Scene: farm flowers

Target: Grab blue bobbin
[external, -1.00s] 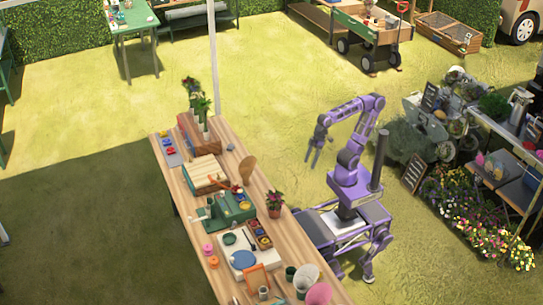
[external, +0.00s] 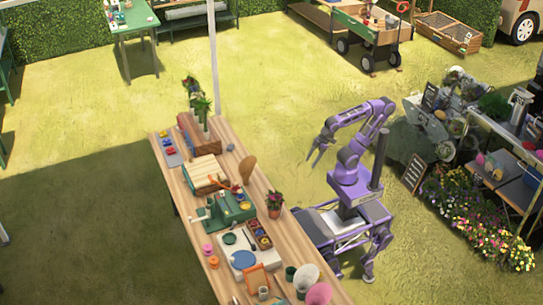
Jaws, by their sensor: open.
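My gripper (external: 315,157) is open and empty, raised in the air to the right of the long wooden table (external: 287,237). It is well apart from everything on the table. Small coloured pieces also sit on a green box (external: 232,209) and in a wooden tray (external: 252,228) mid-table. They are too small to tell whether another blue bobbin is among them.
A potted flower (external: 274,205) stands on the table's right edge, near my base. A wooden paddle (external: 247,167) and a slatted crate (external: 203,173) stand farther back. A thin pole (external: 214,70) rises behind the table. The grass between table and wagon (external: 365,35) is open.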

